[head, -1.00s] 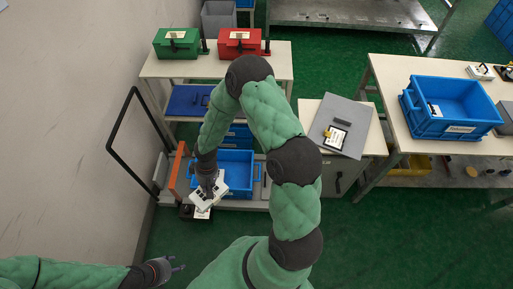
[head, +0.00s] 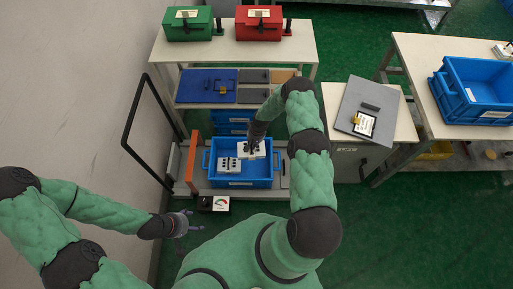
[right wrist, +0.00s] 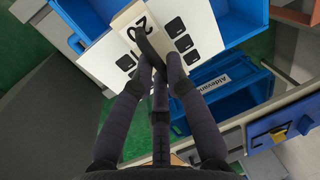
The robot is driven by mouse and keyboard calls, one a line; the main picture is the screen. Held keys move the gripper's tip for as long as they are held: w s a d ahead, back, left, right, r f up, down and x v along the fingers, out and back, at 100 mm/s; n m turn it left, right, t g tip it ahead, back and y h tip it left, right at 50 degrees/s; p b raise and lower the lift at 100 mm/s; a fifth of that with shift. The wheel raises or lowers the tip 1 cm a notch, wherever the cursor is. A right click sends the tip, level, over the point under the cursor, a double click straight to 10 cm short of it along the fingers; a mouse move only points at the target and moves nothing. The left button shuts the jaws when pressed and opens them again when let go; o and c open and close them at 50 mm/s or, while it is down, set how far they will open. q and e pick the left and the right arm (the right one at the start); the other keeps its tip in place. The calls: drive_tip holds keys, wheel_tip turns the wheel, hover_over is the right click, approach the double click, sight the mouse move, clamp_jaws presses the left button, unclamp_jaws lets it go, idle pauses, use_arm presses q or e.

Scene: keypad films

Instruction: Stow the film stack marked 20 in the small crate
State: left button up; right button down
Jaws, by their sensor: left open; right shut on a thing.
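My right gripper (head: 252,146) is shut on the film stack marked 20 (head: 256,154), a white sheet with black keys. In the right wrist view the fingers (right wrist: 155,68) grip its cream block bearing the number 20 (right wrist: 138,25). The held stack is over the right back part of the blue crate (head: 240,183) on the low trolley; I cannot tell whether it touches the crate. Another white keyed stack (head: 229,164) lies inside that crate at the left. My left gripper (head: 184,222) is open and empty, in front of the trolley at the left.
A small dark box with a dial (head: 214,203) sits before the crate. An orange panel (head: 193,158) stands at its left. A larger blue crate (head: 480,90) is on the right table. Green (head: 188,25) and red (head: 259,24) boxes stand on the back shelf.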

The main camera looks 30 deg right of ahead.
drive_tip(key=shift+m, duration=0.5)
drive_tip(key=f, duration=0.1)
drive_tip(key=d+f, duration=0.1)
drive_tip(key=f, duration=0.1)
drive_tip(key=d+f, duration=0.1)
drive_tip(key=f, duration=0.1)
drive_tip(key=shift+w+d+b, duration=0.1)
drive_tip(key=shift+d+b, duration=0.15)
drive_tip(key=shift+b, duration=0.05)
drive_tip(key=shift+a, duration=0.1)
drive_tip(key=shift+f+b, duration=5.35)
drive_tip(key=shift+f, duration=3.75)
drive_tip(key=shift+f, duration=0.4)
drive_tip(key=c, duration=1.2)
unclamp_jaws()
